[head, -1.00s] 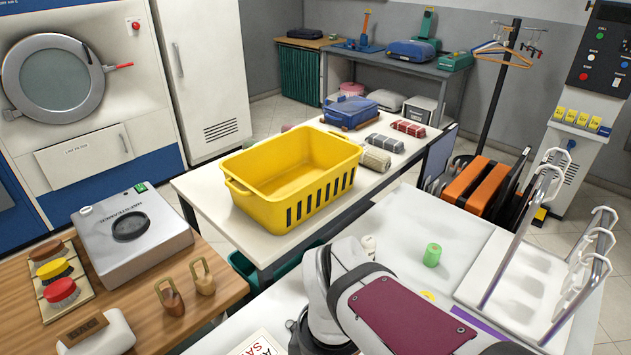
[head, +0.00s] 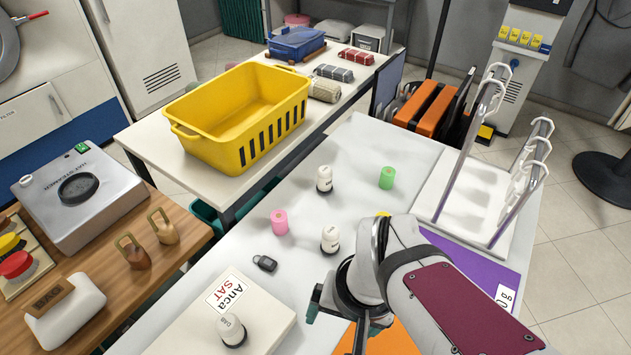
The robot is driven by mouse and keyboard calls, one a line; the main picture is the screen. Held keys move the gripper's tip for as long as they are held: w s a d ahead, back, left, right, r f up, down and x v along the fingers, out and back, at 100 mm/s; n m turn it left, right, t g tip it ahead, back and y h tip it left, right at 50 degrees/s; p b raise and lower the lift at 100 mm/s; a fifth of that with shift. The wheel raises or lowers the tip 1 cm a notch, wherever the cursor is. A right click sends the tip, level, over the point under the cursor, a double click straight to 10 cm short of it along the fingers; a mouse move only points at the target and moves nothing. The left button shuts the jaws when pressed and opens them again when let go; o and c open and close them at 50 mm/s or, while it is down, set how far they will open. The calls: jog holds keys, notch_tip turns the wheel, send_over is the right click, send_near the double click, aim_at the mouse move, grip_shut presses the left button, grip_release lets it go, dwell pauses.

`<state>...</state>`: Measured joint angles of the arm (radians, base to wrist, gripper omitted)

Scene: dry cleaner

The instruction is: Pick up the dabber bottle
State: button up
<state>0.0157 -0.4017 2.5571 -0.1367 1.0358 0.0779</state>
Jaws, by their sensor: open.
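Three small white bottles with dark bases look like dabber bottles. One (head: 324,179) stands upright at the back of the white table. A second (head: 330,239) stands nearer, just left of my arm. A third (head: 231,330) stands on the white box with the "Anca SAT" label (head: 230,294) at the front. I cannot tell which one the task means. My gripper (head: 335,318) is open, low beside an orange sheet, right of the box and in front of the second bottle. It is apart from all three bottles. My arm hides part of the gripper.
A pink roll (head: 279,222), a green roll (head: 387,177) and a dark tag (head: 265,263) lie around the bottles. A white rack with upright bars (head: 470,210) stands at the right. A yellow basket (head: 222,125) is on the table behind. Clear tabletop lies between the small items.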

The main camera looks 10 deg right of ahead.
aim_at(333, 244)
jog(key=w+d+f+t+h, duration=0.1)
jog(key=w+d+f+t, duration=0.1)
jog(key=w, duration=0.5)
jog(key=w+d+f+n+t, duration=0.1)
jog(key=w+d+f+t, duration=0.1)
jog(key=w+f+t, duration=0.3)
jog(key=w+d+f+n+t+h, duration=0.1)
jog(key=w+f+t, duration=0.3)
jog(key=w, duration=0.6)
jog(key=shift+w+d+f+h, duration=0.3)
jog(key=shift+w+d+f, duration=0.15)
jog(key=shift+f, duration=0.2)
jog(key=shift+a+f+n+t, duration=0.2)
jog(key=shift+f+n+t, duration=0.15)
jog(key=shift+n, duration=0.25)
jog(key=f+n, duration=0.1)
jog(key=s+f+n+y, duration=0.1)
jog(key=shift+s+f+t+y, duration=0.25)
jog(key=shift+s+f+y, duration=0.05)
jog(key=shift+f, duration=0.1)
jog(key=shift+a+f, duration=0.1)
jog(key=shift+f, duration=0.1)
jog(key=x, duration=0.7)
jog(key=shift+w+a, duration=0.15)
jog(key=shift+w, duration=0.05)
jog(key=shift+r, duration=0.1)
grip_shut()
